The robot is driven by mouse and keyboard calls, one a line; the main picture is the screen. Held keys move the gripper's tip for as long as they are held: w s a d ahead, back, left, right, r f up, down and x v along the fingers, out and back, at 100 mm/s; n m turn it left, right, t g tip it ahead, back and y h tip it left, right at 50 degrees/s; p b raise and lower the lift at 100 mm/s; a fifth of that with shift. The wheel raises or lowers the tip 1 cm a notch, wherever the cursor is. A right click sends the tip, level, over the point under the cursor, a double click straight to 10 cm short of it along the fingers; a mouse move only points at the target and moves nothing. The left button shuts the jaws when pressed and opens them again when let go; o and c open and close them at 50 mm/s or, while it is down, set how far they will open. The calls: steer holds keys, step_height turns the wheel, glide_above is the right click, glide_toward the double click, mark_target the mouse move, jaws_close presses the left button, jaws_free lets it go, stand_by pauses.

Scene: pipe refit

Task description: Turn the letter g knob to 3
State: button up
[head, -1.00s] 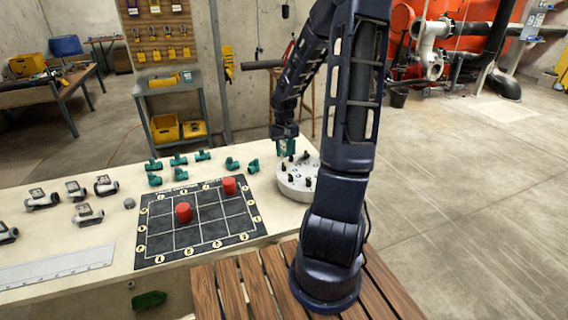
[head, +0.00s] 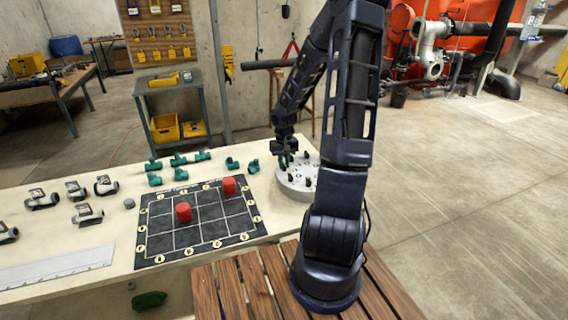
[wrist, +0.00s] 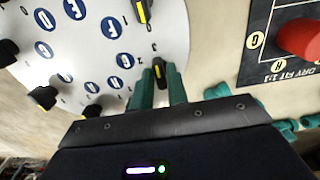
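A round pale dial plate (wrist: 90,45) carries several black knobs with yellow stripes, blue letter discs and small numbers. In the head view the plate (head: 293,190) sits on the table's right end. My gripper (wrist: 160,76) has its two teal fingers on either side of one knob (wrist: 160,71) at the plate's edge. Whether the fingers touch this knob is not clear. The letter disc nearest it (wrist: 124,60) is tilted and hard to read, so I cannot tell that it is g. In the head view my gripper (head: 286,160) is low over the plate's far left part.
A dark grid mat (head: 205,235) with two red cylinders lies left of the plate. Several teal pipe fittings (head: 180,174) lie behind the mat. Grey fittings (head: 88,214) and a pale ruler-like strip (head: 55,268) are farther left. Other knobs (wrist: 43,97) stand close by on the plate.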

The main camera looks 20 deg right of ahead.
mark_target(284, 164)
jaws_close()
steer(key=shift+n, duration=0.7)
steer(key=shift+o, duration=2.4)
jaws_free()
step_height(284, 164, up, 11)
